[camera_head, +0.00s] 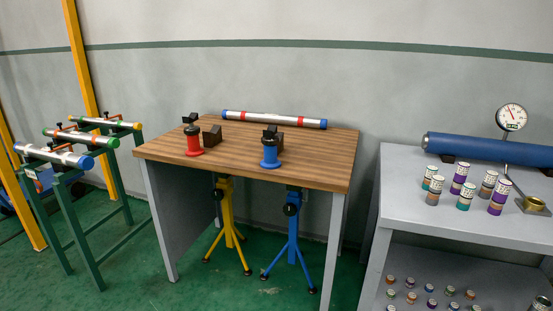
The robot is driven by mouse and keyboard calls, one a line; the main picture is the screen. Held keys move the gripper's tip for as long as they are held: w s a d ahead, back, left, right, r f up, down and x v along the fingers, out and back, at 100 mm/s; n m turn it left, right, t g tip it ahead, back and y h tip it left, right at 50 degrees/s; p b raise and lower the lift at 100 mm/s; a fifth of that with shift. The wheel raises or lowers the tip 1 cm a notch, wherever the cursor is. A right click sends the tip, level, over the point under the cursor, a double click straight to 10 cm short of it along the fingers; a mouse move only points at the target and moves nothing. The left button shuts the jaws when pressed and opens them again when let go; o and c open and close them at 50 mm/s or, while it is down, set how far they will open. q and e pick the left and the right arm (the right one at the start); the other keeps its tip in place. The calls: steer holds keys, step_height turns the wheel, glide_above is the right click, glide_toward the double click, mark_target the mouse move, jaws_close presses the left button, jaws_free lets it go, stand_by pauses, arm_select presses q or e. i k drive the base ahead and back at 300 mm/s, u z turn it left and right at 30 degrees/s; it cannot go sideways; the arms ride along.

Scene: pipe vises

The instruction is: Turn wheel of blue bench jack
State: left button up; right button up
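A blue bench jack (270,155) stands upright on the wooden table top (320,148), right of the middle and near the front edge. It has a round blue base and a dark head on top. Neither of my grippers is in view.
A silver pipe (275,119) lies along the table's back. Under the table stand a yellow tripod (227,218) and a blue tripod (292,240). A rack with several pipes (80,136) is left. A grey bench (400,180) with small cans and a blue pipe (490,149) is right.

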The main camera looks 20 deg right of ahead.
mark_target(275, 141)
steer(key=u, duration=0.4)
steer(key=i, duration=1.7)
steer(key=z, duration=0.9)
